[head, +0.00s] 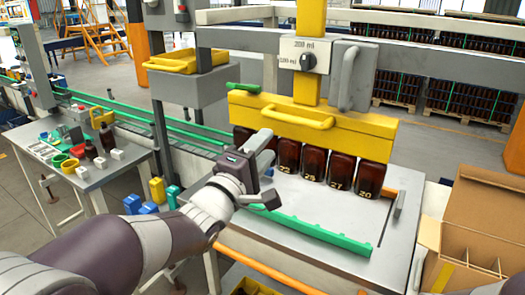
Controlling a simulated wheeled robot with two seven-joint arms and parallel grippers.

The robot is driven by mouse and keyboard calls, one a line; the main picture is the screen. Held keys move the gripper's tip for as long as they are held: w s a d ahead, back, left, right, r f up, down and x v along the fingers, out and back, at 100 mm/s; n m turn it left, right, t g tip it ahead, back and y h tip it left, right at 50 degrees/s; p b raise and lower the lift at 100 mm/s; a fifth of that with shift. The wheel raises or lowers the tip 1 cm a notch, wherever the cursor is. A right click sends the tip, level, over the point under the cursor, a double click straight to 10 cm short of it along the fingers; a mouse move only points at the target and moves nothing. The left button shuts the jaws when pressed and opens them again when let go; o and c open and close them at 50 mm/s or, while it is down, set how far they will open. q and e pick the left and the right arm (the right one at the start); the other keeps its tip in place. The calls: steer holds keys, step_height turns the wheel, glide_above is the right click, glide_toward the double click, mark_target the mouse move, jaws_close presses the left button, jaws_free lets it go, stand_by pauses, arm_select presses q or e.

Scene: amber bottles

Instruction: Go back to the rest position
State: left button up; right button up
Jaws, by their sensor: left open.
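My left arm reaches in from the lower left, and my left gripper (268,172) hangs over the left part of the grey work plate (255,232). Its jaws are apart, and I see nothing held between them. A row of amber bottles (314,163) with pale numbers stands on the plate, under a yellow bar with a handle (315,124). The gripper overlaps the left end of the row in the picture; I cannot tell whether it touches a bottle. My right gripper is not in view.
A green rail (310,231) lies across the plate before the bottles. An open cardboard box (477,215) with dividers stands at right. A side table (92,178) with small items is at left. A dial box (309,56) and grey frame stand above.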

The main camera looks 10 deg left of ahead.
arm_select(q)
steer(key=s+a+f+m+g+y, duration=0.3)
steer(key=f+m+g, duration=0.15)
steer(key=f, duration=0.55)
steer(key=s+a+f+m+g+y, duration=0.25)
steer(key=f+m+g, duration=0.2)
steer(key=f, duration=0.55)
steer(key=s+a+f+m+g, duration=0.1)
steer(key=s+f+m+g, duration=0.1)
steer(key=s+f+g, duration=0.2)
steer(key=s+f+m+g+y, duration=0.1)
steer(key=s+f+m+g, duration=0.2)
steer(key=s+f, duration=0.4)
steer(key=s+g, duration=0.1)
steer(key=s, duration=0.3)
steer(key=shift+s+a+g, duration=0.3)
steer(key=shift+a+g, duration=0.1)
steer(key=shift+y, duration=0.25)
